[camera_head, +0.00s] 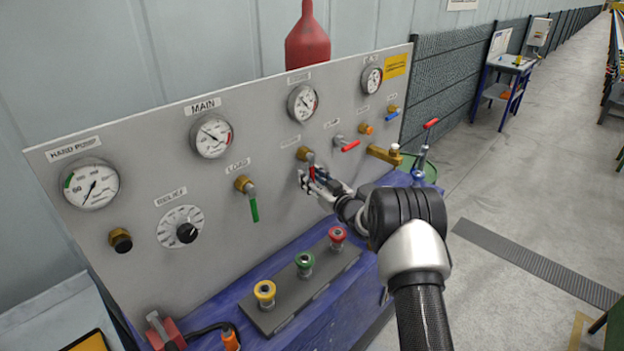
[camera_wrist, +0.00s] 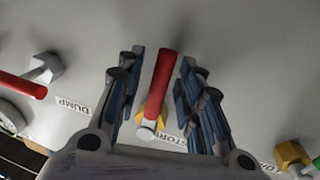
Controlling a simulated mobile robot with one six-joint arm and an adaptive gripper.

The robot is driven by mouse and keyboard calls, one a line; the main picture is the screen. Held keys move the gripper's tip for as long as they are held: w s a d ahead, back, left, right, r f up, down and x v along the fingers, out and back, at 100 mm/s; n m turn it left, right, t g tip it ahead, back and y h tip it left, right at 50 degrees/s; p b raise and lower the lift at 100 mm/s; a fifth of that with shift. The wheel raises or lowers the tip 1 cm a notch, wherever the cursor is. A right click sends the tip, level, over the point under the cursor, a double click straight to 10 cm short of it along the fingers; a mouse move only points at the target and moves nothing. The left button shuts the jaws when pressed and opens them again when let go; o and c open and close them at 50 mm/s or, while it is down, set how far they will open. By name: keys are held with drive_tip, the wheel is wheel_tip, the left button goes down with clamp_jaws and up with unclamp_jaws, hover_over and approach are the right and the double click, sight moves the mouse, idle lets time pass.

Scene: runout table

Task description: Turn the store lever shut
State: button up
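The store lever has a red handle (camera_wrist: 158,85) on a pale hub with a brass valve body, partly hidden by my gripper in the wrist view. In the head view its red handle (camera_head: 311,168) shows just below the brass fitting, with the rest behind my gripper. My gripper (camera_head: 310,183) is at the panel over this lever. In the wrist view my gripper (camera_wrist: 158,85) is open, with one finger on each side of the red handle and visible gaps between. The label beside the hub is partly covered; only "TOR" or similar reads.
The dump lever (camera_head: 348,146), also red, is close on the right. The green-handled load lever (camera_head: 253,205) hangs down on the left. Yellow, green and red (camera_head: 337,236) push buttons stand on a box below. Gauges and a relief dial (camera_head: 181,229) line the panel.

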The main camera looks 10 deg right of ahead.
drive_tip(key=shift+c, duration=0.3)
clamp_jaws()
idle(0.5)
